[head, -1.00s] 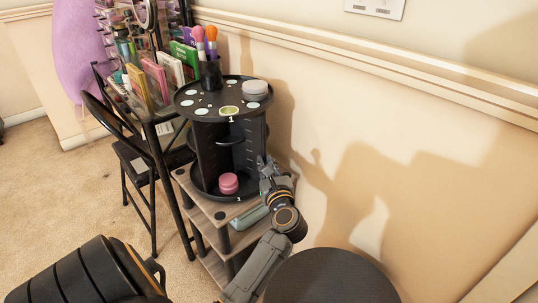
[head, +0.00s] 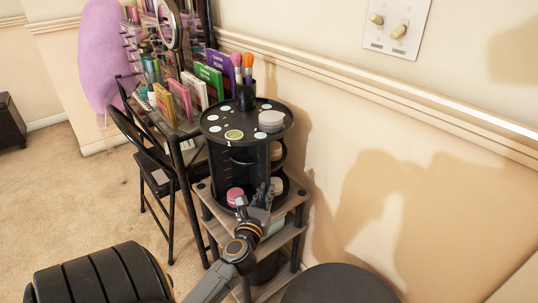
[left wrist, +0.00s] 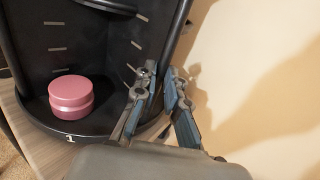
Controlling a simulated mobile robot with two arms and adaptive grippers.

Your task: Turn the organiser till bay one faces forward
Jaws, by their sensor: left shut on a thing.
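The organiser (head: 252,124) is a black round carousel with a top disc, upright panels and a lower disc. The label 1 (head: 229,143) is on its top rim, at the front and left of centre; another 1 (left wrist: 70,140) is on the lower rim in the left wrist view. A pink jar (head: 235,196) stands in that bay; it also shows in the left wrist view (left wrist: 71,97). My left gripper (head: 257,203) is at the organiser's lower front right, its fingers (left wrist: 162,92) shut on the panel edge. The exact contact is partly hidden. My right gripper is out of view.
The organiser stands on a wooden shelf unit (head: 293,193) close to the wall (head: 400,150). A cup with brushes (head: 245,97) and a grey-white jar (head: 271,121) stand on top. A black folding chair (head: 150,170) and a cluttered table are to the left.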

